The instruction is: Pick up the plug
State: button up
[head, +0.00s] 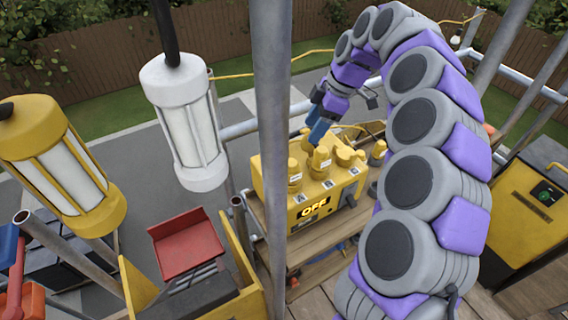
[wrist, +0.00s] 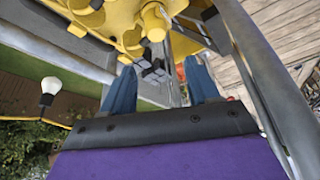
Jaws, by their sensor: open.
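Which one is the task's plug I cannot tell. My gripper (head: 317,132) is just above and behind these plugs, its blue fingers pointing down at the box. In the wrist view my gripper (wrist: 162,86) is open, with no plug held between its fingers. A yellow plug end (wrist: 155,22) shows beyond the fingertips there; contact is not visible.
A white lantern (head: 185,120) and a yellow lantern (head: 60,160) hang at left. A red tray (head: 186,244) lies at lower left. A yellow machine (head: 530,215) stands at right.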

jog(key=b, duration=0.2)
send_near(296, 162)
notch_tip(296, 162, down, 2)
jog(key=a+f, duration=0.4)
jog(key=f, duration=0.1)
jog(key=shift+s+a, duration=0.15)
jog(key=shift+d+f+b, duration=0.3)
jog(key=shift+f+b, duration=0.1)
jog(key=x, duration=0.1)
jog(key=b+x, duration=0.1)
jog(key=x, duration=0.2)
jog(key=shift+d+f, duration=0.2)
jog(key=shift+d, duration=0.15)
jog(key=shift+a, duration=0.55)
jog(key=shift+d, duration=0.4)
jog(key=c, duration=0.6)
jog(key=shift+c, duration=1.3)
